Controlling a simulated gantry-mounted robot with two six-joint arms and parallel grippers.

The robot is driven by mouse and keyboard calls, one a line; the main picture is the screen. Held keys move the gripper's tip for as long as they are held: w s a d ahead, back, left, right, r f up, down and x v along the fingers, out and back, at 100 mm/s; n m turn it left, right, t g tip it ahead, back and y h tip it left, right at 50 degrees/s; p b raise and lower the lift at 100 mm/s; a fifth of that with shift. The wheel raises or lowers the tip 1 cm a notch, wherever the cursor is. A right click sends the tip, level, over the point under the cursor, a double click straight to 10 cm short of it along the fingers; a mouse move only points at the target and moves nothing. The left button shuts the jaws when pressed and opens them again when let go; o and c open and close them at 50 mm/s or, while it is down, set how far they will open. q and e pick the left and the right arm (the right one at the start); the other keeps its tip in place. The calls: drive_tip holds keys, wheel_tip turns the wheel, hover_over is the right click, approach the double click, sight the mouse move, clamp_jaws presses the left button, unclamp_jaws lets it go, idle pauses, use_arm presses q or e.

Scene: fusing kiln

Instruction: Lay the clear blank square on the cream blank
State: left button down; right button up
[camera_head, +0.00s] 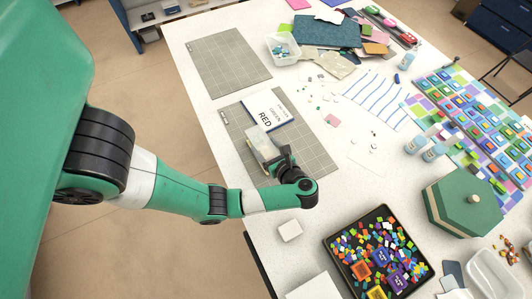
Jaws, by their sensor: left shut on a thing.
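My left gripper (277,163) reaches over the near grey gridded mat (318,154), its fingers pointing away from my arm. It is shut on a pale, see-through piece, which I take for the clear blank (261,144). The piece looks tilted, beside the white card marked RED (270,108). I cannot make out the cream blank apart from it; the gripper and the held piece hide part of the mat there. I cannot tell whether the held piece touches anything below. My right gripper is not in view.
A second grey mat (228,65) lies bare farther back. A white block (290,230) and a black tray of coloured glass bits (335,247) are nearer. A green lidded box (462,205) stands at right.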

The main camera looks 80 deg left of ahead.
sight(270, 156)
use_arm(q)
wheel_tip(270, 156, down, 3)
drive_tip(key=shift+a+f, duration=0.1)
drive_tip(key=shift+f, duration=0.05)
drive_tip(key=shift+f+b, duration=0.5)
drive_tip(key=shift+f, duration=0.05)
unclamp_jaws()
drive_tip(key=shift+r, duration=0.1)
drive_tip(key=shift+r+p, duration=0.45)
drive_tip(key=shift+p, duration=0.15)
drive_tip(key=shift+w+d+r, duration=0.15)
drive_tip(key=shift+w+d, duration=0.05)
drive_tip(key=shift+d, duration=0.05)
drive_tip(key=shift+v, duration=1.05)
drive_tip(key=p+v, duration=0.2)
drive_tip(key=p, duration=0.1)
drive_tip(key=r+p+v, duration=0.1)
drive_tip(key=p+v, duration=0.2)
drive_tip(key=shift+p, duration=0.35)
drive_tip(key=d, duration=0.1)
drive_tip(key=w+d+p, duration=0.1)
drive_tip(key=d, duration=0.1)
drive_tip(key=shift+w+d+r+p, duration=0.15)
drive_tip(key=shift+d+r+p, duration=0.15)
drive_tip(key=shift+d, duration=0.05)
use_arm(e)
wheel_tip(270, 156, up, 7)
